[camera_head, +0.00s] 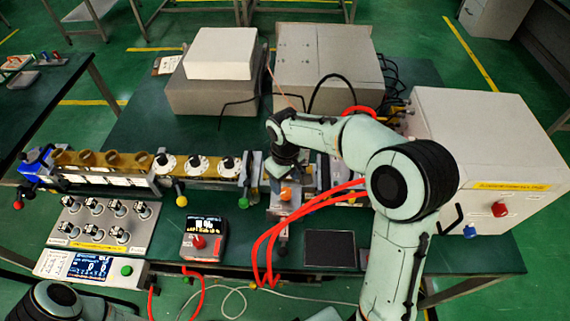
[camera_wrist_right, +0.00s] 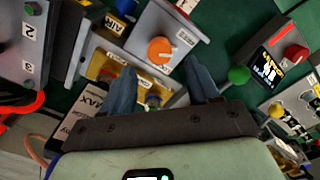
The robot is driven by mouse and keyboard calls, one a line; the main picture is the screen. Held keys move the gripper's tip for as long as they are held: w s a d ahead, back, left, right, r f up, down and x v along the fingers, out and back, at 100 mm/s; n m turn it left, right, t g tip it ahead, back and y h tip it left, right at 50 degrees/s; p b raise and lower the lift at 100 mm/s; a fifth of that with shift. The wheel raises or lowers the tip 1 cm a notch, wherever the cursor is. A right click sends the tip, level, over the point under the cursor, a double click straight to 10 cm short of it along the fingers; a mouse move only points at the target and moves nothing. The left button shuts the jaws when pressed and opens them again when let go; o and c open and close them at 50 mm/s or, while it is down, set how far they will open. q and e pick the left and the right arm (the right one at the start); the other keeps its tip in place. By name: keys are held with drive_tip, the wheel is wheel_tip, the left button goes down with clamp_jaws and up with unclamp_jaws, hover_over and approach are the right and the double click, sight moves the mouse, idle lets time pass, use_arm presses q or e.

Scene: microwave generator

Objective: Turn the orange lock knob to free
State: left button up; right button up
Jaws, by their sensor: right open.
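The orange lock knob (camera_head: 285,194) sits on a grey block in the middle of the bench in the head view. In the right wrist view the knob (camera_wrist_right: 160,50) is round and orange, on a grey plate with a small label. My right gripper (camera_wrist_right: 162,80) is open, with its two blue-grey fingers apart and nothing between them at the tips. The knob lies just beyond the fingertips in that view, and I see no contact. In the head view my right gripper (camera_head: 277,180) hangs over the block, close to the knob, partly hidden by its own wrist. My left gripper is out of view.
A green knob (camera_head: 243,203) and a meter box with a red knob (camera_head: 199,242) are to the left. Red hoses (camera_head: 265,245) loop in front of the block. A white cabinet (camera_head: 480,150) stands at the right. A dark square plate (camera_head: 330,248) lies at the front.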

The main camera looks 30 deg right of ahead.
sight(285, 191)
wheel_tip(285, 191, up, 8)
drive_tip(key=shift+f+p, duration=0.15)
drive_tip(key=shift+p, duration=0.2)
idle(0.4)
